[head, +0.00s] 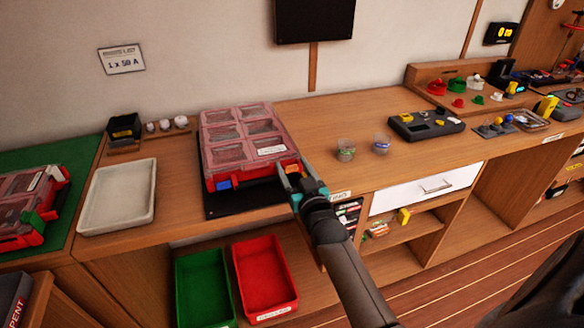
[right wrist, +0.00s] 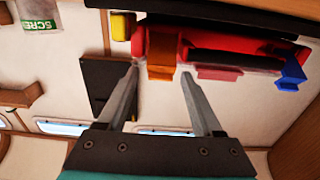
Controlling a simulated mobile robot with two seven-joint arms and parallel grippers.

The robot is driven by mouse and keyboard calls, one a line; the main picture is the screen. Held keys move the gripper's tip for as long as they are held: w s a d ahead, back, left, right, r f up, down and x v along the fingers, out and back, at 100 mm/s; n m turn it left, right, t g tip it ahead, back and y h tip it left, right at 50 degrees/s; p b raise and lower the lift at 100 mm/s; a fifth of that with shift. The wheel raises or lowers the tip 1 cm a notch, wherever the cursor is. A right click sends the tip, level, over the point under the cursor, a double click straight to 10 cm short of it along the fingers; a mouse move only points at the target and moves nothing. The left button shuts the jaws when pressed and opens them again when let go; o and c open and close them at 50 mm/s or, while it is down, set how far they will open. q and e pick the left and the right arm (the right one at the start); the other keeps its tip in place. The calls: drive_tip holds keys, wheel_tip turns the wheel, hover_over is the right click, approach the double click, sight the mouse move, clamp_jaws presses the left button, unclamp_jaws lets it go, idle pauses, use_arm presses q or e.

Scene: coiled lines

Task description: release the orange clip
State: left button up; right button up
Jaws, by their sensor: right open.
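The red organizer case (head: 240,180) has a clear, pinkish divided lid (head: 225,130) that lies down on it. The orange clip (head: 290,163) is on its front right and is partly hidden by my right gripper (head: 288,178). In the right wrist view the orange clip (right wrist: 161,52) lies between the tips of my open right gripper (right wrist: 160,72), with a gap showing on either side. I cannot tell whether the clip is latched. A blue clip (head: 224,184) is on the front left; it also shows in the right wrist view (right wrist: 292,70). My left gripper is out of view.
The case stands on a black mat (head: 235,207) at the bench's front edge. A white tray (head: 117,197) is to its left, and two small cups (head: 346,152) to its right. Green (head: 204,290) and red (head: 265,275) bins sit below. Another red case (head: 30,205) is far left.

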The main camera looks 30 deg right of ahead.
drive_tip(key=shift+w+d, duration=0.1)
drive_tip(key=shift+w, duration=0.45)
drive_tip(key=shift+c, duration=0.4)
clamp_jaws()
